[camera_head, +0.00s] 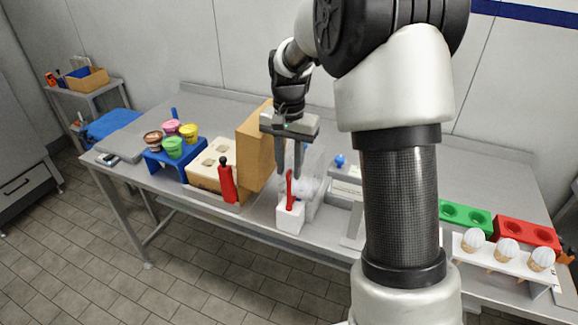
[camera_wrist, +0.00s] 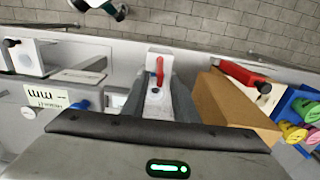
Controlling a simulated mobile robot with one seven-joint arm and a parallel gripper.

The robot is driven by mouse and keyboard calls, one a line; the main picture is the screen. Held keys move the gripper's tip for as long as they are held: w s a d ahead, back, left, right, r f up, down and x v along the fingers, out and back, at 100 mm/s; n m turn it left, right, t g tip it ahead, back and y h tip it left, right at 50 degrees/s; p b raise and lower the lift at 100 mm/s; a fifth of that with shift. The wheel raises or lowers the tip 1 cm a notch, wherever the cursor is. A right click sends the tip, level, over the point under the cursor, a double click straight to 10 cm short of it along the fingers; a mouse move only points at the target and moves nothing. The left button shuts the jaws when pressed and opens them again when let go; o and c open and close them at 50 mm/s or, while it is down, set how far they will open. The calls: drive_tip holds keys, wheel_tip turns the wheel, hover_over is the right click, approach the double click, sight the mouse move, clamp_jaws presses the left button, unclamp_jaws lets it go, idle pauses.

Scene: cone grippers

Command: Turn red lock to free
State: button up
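A small red lever (camera_head: 290,188), which looks like the red lock, stands on a white block (camera_head: 290,217) at the table's front edge. In the wrist view the red lever (camera_wrist: 159,71) is near the upper middle, on the white block (camera_wrist: 165,52). My gripper (camera_head: 289,176) is above the block and points down, its two fingers apart. The lever shows between the fingers in the wrist view, with nothing gripped. Whether a finger touches it I cannot tell.
A larger red handle (camera_head: 228,182) with a black knob stands left of the block, beside a tall brown panel (camera_head: 254,146). A clear box (camera_head: 317,187) is close on the right. Coloured tubs (camera_head: 173,147) are far left; cones (camera_head: 506,249) are far right.

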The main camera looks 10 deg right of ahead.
drive_tip(key=shift+f, duration=0.15)
clamp_jaws()
drive_tip(key=shift+n, duration=0.3)
drive_tip(key=n, duration=0.6)
drive_tip(key=shift+n+p, duration=0.3)
drive_tip(key=shift+p, duration=0.1)
drive_tip(key=n, duration=0.5)
drive_tip(key=shift+p, duration=0.35)
drive_tip(key=n+p, duration=0.1)
drive_tip(key=n, duration=0.4)
drive_tip(key=shift+n, duration=0.5)
